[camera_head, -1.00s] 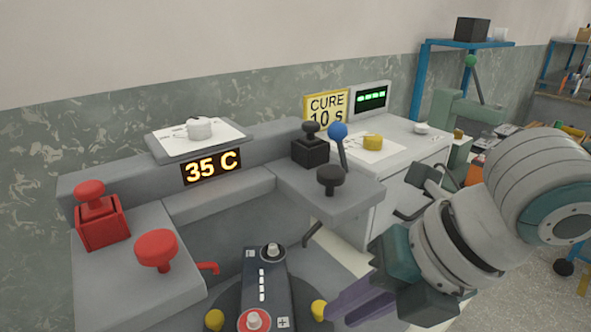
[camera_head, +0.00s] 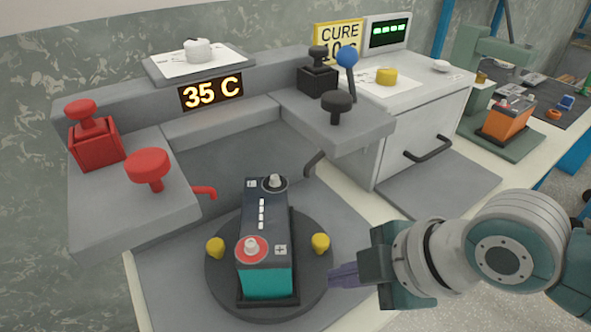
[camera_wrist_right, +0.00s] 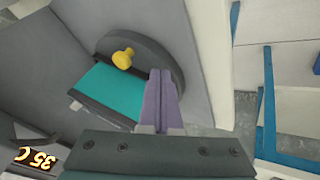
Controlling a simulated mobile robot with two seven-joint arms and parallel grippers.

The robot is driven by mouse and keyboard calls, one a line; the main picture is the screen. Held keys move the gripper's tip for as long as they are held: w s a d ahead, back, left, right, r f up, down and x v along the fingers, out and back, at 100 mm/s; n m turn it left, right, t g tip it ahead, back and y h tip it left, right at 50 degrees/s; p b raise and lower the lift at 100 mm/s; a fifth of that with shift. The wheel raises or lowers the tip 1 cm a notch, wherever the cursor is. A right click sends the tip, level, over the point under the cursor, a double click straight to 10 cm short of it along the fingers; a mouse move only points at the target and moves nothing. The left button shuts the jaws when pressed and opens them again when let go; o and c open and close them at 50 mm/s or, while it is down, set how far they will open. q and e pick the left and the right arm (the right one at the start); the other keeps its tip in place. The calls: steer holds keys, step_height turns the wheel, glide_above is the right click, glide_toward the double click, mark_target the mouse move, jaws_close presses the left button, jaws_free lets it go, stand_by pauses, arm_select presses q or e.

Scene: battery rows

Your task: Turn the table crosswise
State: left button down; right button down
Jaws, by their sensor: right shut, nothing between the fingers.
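The round dark turntable (camera_head: 222,282) lies in front of the grey station in the head view. A battery (camera_head: 265,280) with a black top and teal side sits on it, long side running front to back. One yellow knob (camera_head: 215,248) stands left of the battery and another (camera_head: 320,243) stands right. My right gripper (camera_head: 332,276) is shut and empty at the disc's right edge, just in front of the right knob. In the right wrist view its closed purple fingers (camera_wrist_right: 162,85) reach toward the disc's rim (camera_wrist_right: 160,52), apart from the yellow knob (camera_wrist_right: 122,58). My left gripper is out of view.
A red mushroom button (camera_head: 148,165) and red lever (camera_head: 204,191) are at left. A black button (camera_head: 336,102) and blue-knobbed lever (camera_head: 348,60) are at right. The "35 C" display (camera_head: 211,91) is behind. An orange battery (camera_head: 506,119) stands far right.

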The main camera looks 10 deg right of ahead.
mark_target(326, 237)
steer(key=shift+w+d+f, duration=0.1)
steer(key=shift+w+f, duration=0.05)
steer(key=shift+w, duration=1.7)
steer(key=shift+b, duration=0.35)
steer(key=shift+w+d+f+n+b, duration=0.25)
steer(key=shift+w+n+b, duration=0.3)
steer(key=shift+b, duration=0.45)
steer(key=w+n+b, duration=0.1)
steer(key=b, duration=0.1)
steer(key=w+d+n+g+y+b, duration=0.1)
steer(key=n+b, duration=0.1)
steer(key=b, duration=0.1)
steer(key=shift+g+y, duration=0.3)
steer(key=shift+w+r+n+g+b, duration=0.15)
steer(key=shift+w+n+g+b, duration=0.15)
steer(key=shift+b, duration=0.35)
steer(key=shift+w+r, duration=0.1)
steer(key=shift+w, duration=0.55)
